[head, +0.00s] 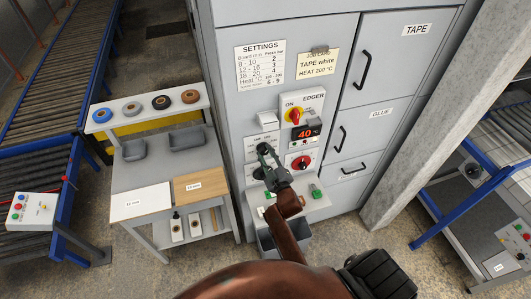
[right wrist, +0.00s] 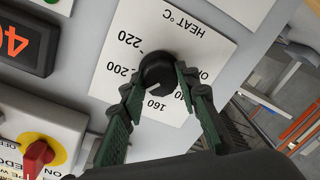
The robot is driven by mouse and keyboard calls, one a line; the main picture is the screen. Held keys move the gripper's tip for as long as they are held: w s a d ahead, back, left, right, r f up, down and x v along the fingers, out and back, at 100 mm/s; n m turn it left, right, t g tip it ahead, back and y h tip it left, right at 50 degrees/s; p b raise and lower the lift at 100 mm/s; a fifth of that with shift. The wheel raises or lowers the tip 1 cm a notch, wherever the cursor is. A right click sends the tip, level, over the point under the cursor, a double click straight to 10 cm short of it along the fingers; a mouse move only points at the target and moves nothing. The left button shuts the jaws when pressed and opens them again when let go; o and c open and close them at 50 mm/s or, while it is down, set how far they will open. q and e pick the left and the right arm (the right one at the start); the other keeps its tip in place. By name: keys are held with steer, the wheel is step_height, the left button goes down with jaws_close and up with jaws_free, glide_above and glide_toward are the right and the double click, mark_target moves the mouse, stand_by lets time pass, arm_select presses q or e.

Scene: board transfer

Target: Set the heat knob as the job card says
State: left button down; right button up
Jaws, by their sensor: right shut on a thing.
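The job card (head: 317,66) on the cabinet reads TAPE white, HEAT 200 °C. The black heat knob (right wrist: 158,73) is on a white HEAT °C plate (right wrist: 180,38) with marks including 220, 200 and 160. My right gripper (right wrist: 160,88) is shut on the knob, one finger on each side. The knob's white pointer line aims down-left, near the 160 mark; one finger hides part of the scale. In the head view my right gripper (head: 264,150) covers the knob. A lit display (head: 305,133) reads 40. My left gripper is out of view.
An edger switch (head: 294,115) with a red knob on yellow sits above the display. A red and black knob (head: 301,162) is right of my gripper. A shelf table (head: 152,165) with boards and tape rolls stands left. A concrete post (head: 420,120) stands right.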

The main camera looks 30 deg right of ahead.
steer(key=m+p, duration=0.1)
steer(key=m, duration=0.5)
steer(key=shift+f+t+p, duration=0.1)
steer(key=shift+t+p, duration=0.2)
steer(key=shift+p, duration=0.1)
stand_by(0.3)
steer(key=o, duration=1.2)
steer(key=shift+c, duration=0.2)
step_height(320, 180, up, 10)
